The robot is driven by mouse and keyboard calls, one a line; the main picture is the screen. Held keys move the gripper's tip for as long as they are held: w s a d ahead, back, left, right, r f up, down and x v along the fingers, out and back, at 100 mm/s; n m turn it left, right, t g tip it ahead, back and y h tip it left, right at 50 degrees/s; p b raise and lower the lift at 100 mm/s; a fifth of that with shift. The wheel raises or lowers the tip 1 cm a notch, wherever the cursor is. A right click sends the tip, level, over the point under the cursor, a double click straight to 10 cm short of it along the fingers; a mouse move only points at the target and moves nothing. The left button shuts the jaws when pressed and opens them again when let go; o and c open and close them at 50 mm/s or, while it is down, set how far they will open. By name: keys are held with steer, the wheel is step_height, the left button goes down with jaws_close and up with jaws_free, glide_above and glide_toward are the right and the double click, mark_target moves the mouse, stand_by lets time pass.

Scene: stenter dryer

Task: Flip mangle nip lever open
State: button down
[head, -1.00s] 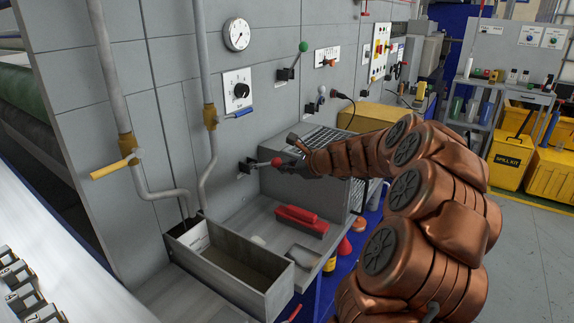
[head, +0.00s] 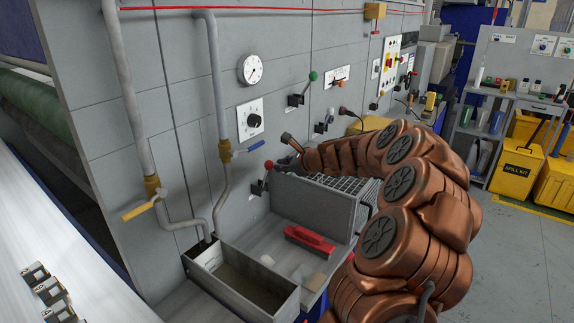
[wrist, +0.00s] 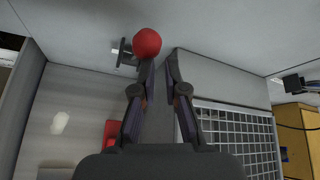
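A lever with a red ball knob (head: 268,165) sits on a dark bracket low on the grey wall panel, and its knob points up in the head view. No label naming it can be read. In the wrist view the red knob (wrist: 147,43) is just beyond the tip of the left finger, and I cannot tell whether they touch. My gripper (wrist: 160,62) has its fingers a little apart with nothing between them. In the head view the gripper is small and dark, partly hidden beside the knob.
A green-knobbed lever (head: 313,76) and a grey-knobbed lever (head: 330,112) are higher on the panel. Pipes with a yellow valve handle (head: 140,210) and a blue one (head: 249,149) stand left. Below are an open trough (head: 245,300), a red-handled tool (head: 309,240) and a grey gridded box (head: 310,205).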

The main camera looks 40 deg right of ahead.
mark_target(270, 162)
steer(key=shift+w+r+p, duration=0.2)
steer(key=shift+w+r, duration=0.1)
steer(key=shift+r, duration=0.25)
steer(key=shift+w+r+p, duration=0.15)
steer(key=shift+w+r, duration=0.1)
steer(key=shift+r, duration=0.3)
steer(key=shift+w+a+f, duration=0.25)
steer(key=shift+w+a, duration=0.1)
steer(key=shift+a, duration=0.2)
steer(key=shift+w+a+f, duration=0.25)
steer(key=shift+w+a, duration=0.05)
steer(key=shift+a, duration=0.25)
steer(key=shift+s+a+f, duration=0.1)
steer(key=shift+a, duration=0.1)
steer(key=s+d, duration=0.3)
steer(key=d, duration=0.1)
step_height(270, 162, up, 10)
steer(key=b, duration=0.1)
steer(key=shift+a, duration=0.35)
